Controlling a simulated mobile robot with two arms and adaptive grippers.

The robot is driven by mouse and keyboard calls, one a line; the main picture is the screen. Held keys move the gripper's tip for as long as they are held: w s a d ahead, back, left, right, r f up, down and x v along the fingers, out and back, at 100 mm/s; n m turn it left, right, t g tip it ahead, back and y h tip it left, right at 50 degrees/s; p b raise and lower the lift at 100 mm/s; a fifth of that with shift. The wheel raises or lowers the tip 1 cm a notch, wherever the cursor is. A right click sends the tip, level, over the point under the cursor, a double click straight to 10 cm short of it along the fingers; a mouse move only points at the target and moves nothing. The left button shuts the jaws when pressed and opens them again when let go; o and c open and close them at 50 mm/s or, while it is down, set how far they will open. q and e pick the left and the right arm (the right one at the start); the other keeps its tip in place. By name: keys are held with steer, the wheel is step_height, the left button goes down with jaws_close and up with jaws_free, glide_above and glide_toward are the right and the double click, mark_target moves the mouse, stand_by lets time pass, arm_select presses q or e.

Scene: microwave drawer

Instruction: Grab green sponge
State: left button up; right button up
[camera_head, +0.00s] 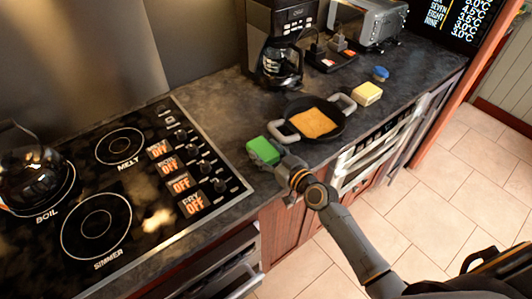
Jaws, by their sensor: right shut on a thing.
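The green sponge (263,150) is a small bright green block at the front part of the dark counter, between the stove and a black pan. My right gripper (274,158) is at the sponge's right side and shut on it. Its fingers are small in view and partly hidden by the wrist. I cannot tell whether the sponge is touching the counter or slightly above it. My left gripper does not show.
A yellow sponge-like block (367,93) and a blue item (380,73) lie farther right. A coffee maker (281,45) stands behind. The stove (135,180) with a kettle (30,170) is left.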

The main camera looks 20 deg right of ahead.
steer(key=s+d+r+b, duration=0.2)
steer(key=s+d+r, duration=0.5)
steer(key=s+r, duration=0.5)
steer(key=shift+d, duration=0.1)
steer(key=shift+f, duration=0.1)
